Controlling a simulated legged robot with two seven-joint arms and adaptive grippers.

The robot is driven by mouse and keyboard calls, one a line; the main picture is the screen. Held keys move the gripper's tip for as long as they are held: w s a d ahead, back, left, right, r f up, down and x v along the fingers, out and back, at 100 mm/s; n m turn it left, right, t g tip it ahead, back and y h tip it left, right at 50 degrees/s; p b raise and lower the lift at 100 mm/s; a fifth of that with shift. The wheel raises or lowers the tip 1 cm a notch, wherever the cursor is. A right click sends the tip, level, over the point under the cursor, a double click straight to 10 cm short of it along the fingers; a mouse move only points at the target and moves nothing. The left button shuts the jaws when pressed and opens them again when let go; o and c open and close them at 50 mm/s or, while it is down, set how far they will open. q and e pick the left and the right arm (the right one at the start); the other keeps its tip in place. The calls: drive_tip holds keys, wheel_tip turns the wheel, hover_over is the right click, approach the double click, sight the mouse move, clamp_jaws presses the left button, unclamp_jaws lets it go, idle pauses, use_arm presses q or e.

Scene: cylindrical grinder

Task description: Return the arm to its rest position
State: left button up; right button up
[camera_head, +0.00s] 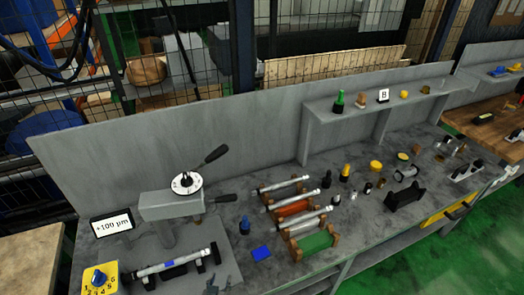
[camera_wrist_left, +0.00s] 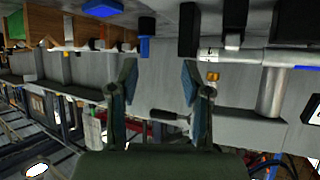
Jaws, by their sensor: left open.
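My left gripper (camera_head: 222,284) shows small and dark at the bottom edge of the head view, just right of the near grey shaft (camera_head: 170,268) lying on black supports. In the left wrist view my left gripper (camera_wrist_left: 158,75) has its two fingers well apart with nothing between them. That view is upside down, with the bench top along its upper edge. The shaft (camera_wrist_left: 285,57) shows there at the upper right, apart from the fingers. My right gripper is not in view.
A grey measuring stand (camera_head: 165,208) with black levers and a "+100 µm" display (camera_head: 112,224) stands behind the shaft. A yellow dial box (camera_head: 98,278) is at the left. Racks with shafts (camera_head: 295,208) stand to the right. A blue block (camera_head: 261,253) lies nearby.

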use_arm(q)
drive_tip(key=s+a+f+g+y, duration=0.1)
drive_tip(key=s+a+f+g, duration=0.2)
drive_tip(key=s, duration=0.6)
drive_tip(key=s+a+g, duration=0.3)
drive_tip(key=s+g, duration=0.3)
drive_tip(key=s, duration=0.4)
wheel_tip(320, 180, down, 29)
drive_tip(key=s+m+g+b, duration=0.1)
drive_tip(key=s+b, duration=0.1)
drive_tip(key=s+a+f+g, duration=0.1)
drive_tip(key=s+a+f, duration=0.1)
drive_tip(key=s+f, duration=1.4)
drive_tip(key=shift+s+a+b, duration=0.3)
drive_tip(key=shift+s, duration=0.2)
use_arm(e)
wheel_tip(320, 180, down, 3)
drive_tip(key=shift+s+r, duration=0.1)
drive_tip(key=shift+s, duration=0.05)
